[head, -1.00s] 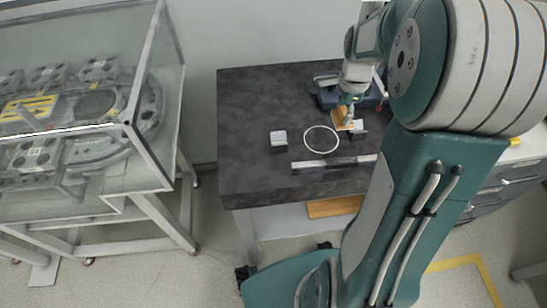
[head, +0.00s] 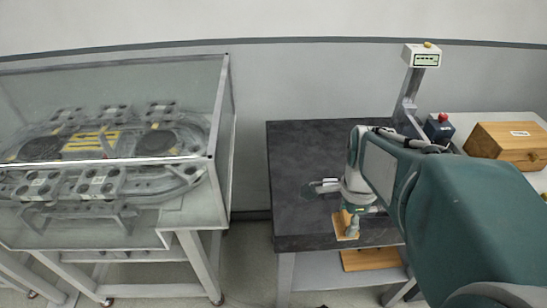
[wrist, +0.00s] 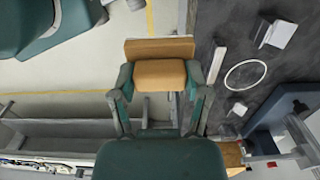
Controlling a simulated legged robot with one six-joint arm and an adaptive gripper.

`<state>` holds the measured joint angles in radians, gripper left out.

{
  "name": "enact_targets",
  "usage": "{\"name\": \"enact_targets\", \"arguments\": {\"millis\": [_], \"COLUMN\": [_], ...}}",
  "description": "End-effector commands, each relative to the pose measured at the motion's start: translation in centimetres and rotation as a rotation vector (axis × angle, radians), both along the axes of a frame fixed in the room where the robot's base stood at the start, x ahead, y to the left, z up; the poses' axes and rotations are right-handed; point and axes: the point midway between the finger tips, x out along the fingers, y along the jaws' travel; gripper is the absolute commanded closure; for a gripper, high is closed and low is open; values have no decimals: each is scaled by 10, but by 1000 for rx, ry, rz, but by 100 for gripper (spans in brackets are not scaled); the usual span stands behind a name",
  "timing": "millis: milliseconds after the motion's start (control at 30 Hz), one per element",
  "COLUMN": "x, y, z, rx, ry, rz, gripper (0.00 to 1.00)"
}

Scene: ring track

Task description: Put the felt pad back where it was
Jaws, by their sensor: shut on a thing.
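My gripper (wrist: 160,92) is shut on a tan, block-like piece (wrist: 160,74), which I take to be the felt pad. A wider, browner part (wrist: 158,48) shows just beyond it in the wrist view; I cannot tell whether they are one piece. In the head view, the tan piece (head: 345,222) hangs below my gripper near the dark table's front edge. A thin white ring outline (wrist: 245,74) lies on the dark tabletop, to the right of my gripper in the wrist view. My arm hides it in the head view.
The dark table (head: 300,180) has clear room on its left. Two small blocks (wrist: 279,34) (wrist: 239,109) and a pale strip (wrist: 216,65) lie near the ring. A post with a display (head: 421,56) and a wooden box (head: 508,145) stand right. A glass-cased track (head: 110,160) stands left.

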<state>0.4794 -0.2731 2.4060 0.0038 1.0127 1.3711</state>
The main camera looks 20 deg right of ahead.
Motion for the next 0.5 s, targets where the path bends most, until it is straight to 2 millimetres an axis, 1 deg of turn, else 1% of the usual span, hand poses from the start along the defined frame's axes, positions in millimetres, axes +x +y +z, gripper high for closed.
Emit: {"name": "enact_targets", "arguments": {"millis": [33, 400, 500], "x": [10, 76, 87], "y": [2, 9, 10], "z": [-5, -34, -51], "rx": [1, -1, -1], "ry": [4, 2, 5], "rz": [6, 5, 3], "gripper": [83, 83, 83]}}
